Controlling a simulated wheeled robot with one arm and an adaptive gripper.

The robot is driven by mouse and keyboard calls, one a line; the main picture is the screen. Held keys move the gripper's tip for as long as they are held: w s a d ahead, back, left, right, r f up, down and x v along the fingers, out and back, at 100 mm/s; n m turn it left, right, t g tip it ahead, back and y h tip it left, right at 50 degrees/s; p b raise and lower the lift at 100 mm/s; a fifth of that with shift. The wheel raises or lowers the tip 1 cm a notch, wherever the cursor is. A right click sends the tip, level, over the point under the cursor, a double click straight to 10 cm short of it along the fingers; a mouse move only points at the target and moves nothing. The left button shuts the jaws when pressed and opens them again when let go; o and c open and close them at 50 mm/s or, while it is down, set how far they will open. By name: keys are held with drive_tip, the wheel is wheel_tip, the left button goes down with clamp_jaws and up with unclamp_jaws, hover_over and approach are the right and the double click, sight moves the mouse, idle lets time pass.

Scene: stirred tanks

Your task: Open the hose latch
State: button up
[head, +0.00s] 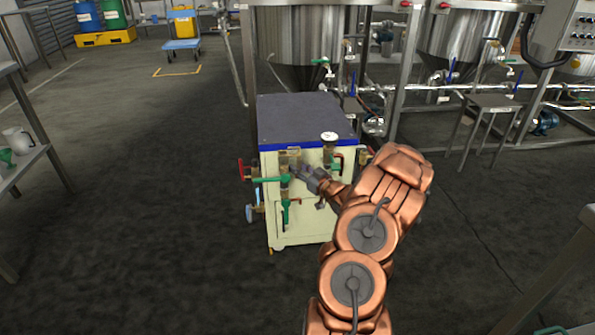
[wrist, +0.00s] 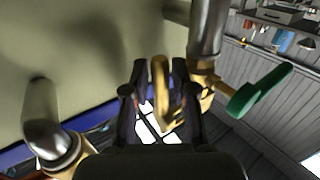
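A cream cabinet (head: 285,222) on castors, with a dark top and blue edge, carries valves and pipes on its front. My gripper (head: 300,171) is at this front, beside the green-handled valve (head: 271,180). In the wrist view a slim curved brass piece (wrist: 159,80), perhaps the hose latch, stands between the two dark fingers of my gripper (wrist: 160,78). The fingers are apart with the brass piece between them; whether they press on it I cannot tell. A green handle (wrist: 262,90) on a brass fitting is just right of the fingers. The latch is too small to make out in the head view.
A red handle (head: 241,169) sticks out on the cabinet's left, and a white-topped gauge or knob (head: 329,136) stands at its front edge. Steel tanks (head: 298,40) and pipework stand behind. A steel side table (head: 487,102) is at the right. The floor left of the cabinet is clear.

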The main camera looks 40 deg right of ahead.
drive_tip(key=shift+c, duration=0.2)
clamp_jaws()
idle(0.4)
